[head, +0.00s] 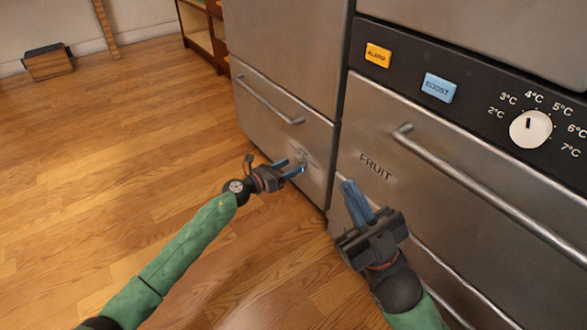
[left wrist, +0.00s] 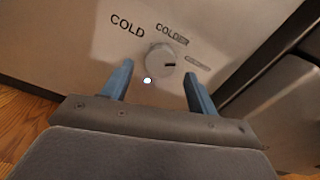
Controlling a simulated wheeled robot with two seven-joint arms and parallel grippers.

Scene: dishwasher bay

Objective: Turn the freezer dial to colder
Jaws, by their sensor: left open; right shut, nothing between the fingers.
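The freezer dial (left wrist: 158,57) is a small grey round knob on the lower drawer front in the left wrist view. Its dark mark points right, towards a third label too faint to read. "COLD" stands at its upper left and "COLDER" above it. The dial is small in the head view (head: 300,157). My left gripper (head: 294,167) is open, its blue fingers pointing at the drawer front, one on each side of the dial in the left wrist view. I cannot tell whether they touch it. My right gripper (head: 352,192) is shut and empty before the fruit drawer.
The fruit drawer (head: 365,140) has a long bar handle (head: 480,190). Above it, a black panel holds a yellow alarm button (head: 378,55), a blue boost button (head: 439,87) and a white temperature dial (head: 531,129).

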